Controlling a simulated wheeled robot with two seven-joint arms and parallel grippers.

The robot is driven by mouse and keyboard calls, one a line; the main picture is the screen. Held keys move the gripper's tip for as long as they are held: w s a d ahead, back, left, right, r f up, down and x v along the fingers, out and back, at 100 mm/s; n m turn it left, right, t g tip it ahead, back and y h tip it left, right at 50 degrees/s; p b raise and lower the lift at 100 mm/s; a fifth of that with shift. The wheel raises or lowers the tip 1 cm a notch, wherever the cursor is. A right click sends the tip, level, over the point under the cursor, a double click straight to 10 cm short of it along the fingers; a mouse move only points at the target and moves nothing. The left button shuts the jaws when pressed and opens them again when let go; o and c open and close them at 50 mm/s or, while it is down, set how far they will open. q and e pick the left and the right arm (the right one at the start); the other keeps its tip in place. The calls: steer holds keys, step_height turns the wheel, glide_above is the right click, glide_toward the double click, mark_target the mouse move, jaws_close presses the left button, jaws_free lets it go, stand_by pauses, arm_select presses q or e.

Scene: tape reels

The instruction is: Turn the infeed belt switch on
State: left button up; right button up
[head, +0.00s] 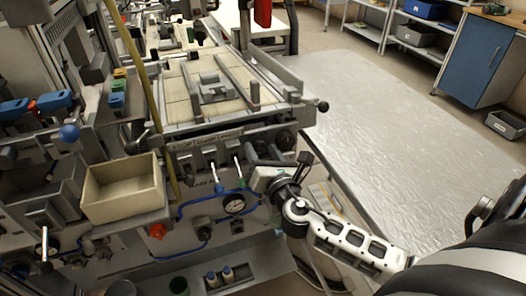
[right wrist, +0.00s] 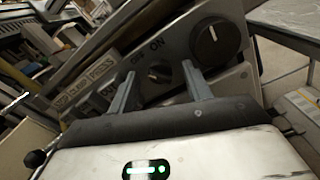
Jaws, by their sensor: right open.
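My right gripper (head: 251,162) reaches in from the right at the right end of the machine's front control panel (head: 200,147). In the right wrist view the gripper (right wrist: 158,68) is open, with its fingers apart. A small dark rotary switch (right wrist: 158,74) shows between the fingers, below the labels OFF and ON. Whether the fingers touch it I cannot tell, nor which way it points. No label naming the infeed belt is readable. A larger round black knob (right wrist: 213,42) sits to its right. My left gripper is not in view.
A pressure gauge (head: 234,204) and blue hoses sit below the panel. A tan open box (head: 123,187) stands to the left. A lever with a dark ball (right wrist: 35,158) shows at the lower left of the wrist view. The floor sheet (head: 400,120) to the right is clear.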

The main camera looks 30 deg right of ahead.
steer(key=c, duration=0.9)
steer(key=shift+c, duration=0.3)
